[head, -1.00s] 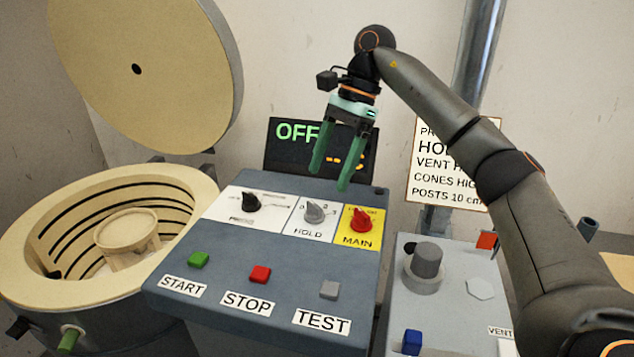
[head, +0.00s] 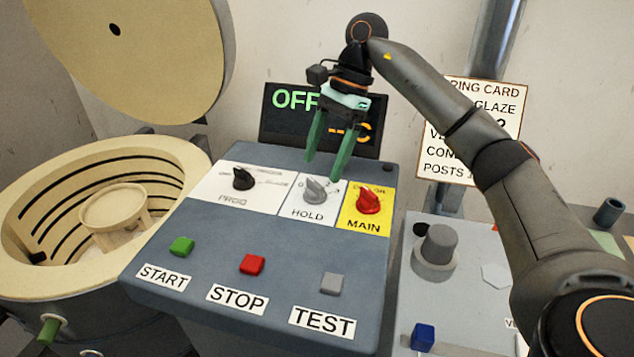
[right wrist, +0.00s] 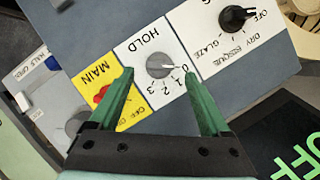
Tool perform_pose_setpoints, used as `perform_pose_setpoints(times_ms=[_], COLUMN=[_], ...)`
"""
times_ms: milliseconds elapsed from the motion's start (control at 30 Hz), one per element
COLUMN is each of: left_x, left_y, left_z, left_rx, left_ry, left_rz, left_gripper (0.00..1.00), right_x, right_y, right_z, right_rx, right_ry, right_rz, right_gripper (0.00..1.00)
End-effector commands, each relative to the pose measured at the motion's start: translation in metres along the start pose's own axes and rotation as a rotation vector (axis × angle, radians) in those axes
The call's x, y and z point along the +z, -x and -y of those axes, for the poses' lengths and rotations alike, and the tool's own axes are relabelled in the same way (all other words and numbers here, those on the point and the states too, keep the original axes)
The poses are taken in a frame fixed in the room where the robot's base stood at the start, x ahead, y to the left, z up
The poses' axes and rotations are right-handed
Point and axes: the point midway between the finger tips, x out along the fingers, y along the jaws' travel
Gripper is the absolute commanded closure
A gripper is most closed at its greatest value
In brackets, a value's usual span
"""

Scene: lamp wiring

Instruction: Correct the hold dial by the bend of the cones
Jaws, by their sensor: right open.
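The grey hold dial (head: 315,190) sits on a white plate marked HOLD on the sloping control panel, between the black program dial (head: 243,179) and the red main dial (head: 368,200). In the right wrist view the hold dial (right wrist: 160,65) has a scale of 0, 1, 2, 3, and its white pointer line is toward the 0 and 1 end. My right gripper (head: 322,168) is open above and behind the hold dial, with green fingers pointing down. In the wrist view its fingertips (right wrist: 158,72) lie on either side of the dial, apart from it. The left gripper is not in view. No cones show clearly.
A dark display (head: 295,99) reading OFF stands behind the panel. Green START (head: 181,246), red STOP (head: 252,264) and grey TEST (head: 332,283) buttons are in front. The open kiln (head: 60,195) is at left; a text card (head: 470,130), partly covered by my arm, hangs at right.

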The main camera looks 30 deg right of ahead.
Motion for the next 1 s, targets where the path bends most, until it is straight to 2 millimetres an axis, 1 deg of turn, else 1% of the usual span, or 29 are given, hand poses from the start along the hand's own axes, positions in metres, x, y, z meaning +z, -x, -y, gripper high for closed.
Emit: perform_pose_setpoints(times_ms=[33, 100, 233, 400, 633, 667, 1000], left_x=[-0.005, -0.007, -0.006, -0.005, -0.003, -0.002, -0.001], left_y=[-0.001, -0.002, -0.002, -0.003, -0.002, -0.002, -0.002], left_z=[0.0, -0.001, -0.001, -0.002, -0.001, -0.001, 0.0], left_rx=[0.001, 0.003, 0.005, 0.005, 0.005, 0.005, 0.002], left_ry=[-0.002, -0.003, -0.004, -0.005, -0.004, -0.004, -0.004], left_rz=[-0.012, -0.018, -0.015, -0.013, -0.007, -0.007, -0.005], left_gripper=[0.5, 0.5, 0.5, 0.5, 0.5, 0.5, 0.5], right_x=[-0.001, -0.001, 0.0, 0.0, 0.0, 0.0, 0.0], right_y=[-0.011, -0.022, -0.036, -0.043, -0.043, -0.043, -0.043], right_z=[-0.001, -0.001, 0.0, 0.0, 0.0, 0.0, 0.0], right_rx=[0.003, 0.001, 0.0, -0.002, -0.002, -0.002, -0.002], right_ry=[0.0, 0.0, -0.001, -0.001, -0.001, -0.001, -0.001], right_rz=[-0.001, 0.0, -0.001, -0.001, 0.0, 0.0, 0.0], right_gripper=[0.19, 0.19, 0.19, 0.19, 0.19, 0.21, 0.59])
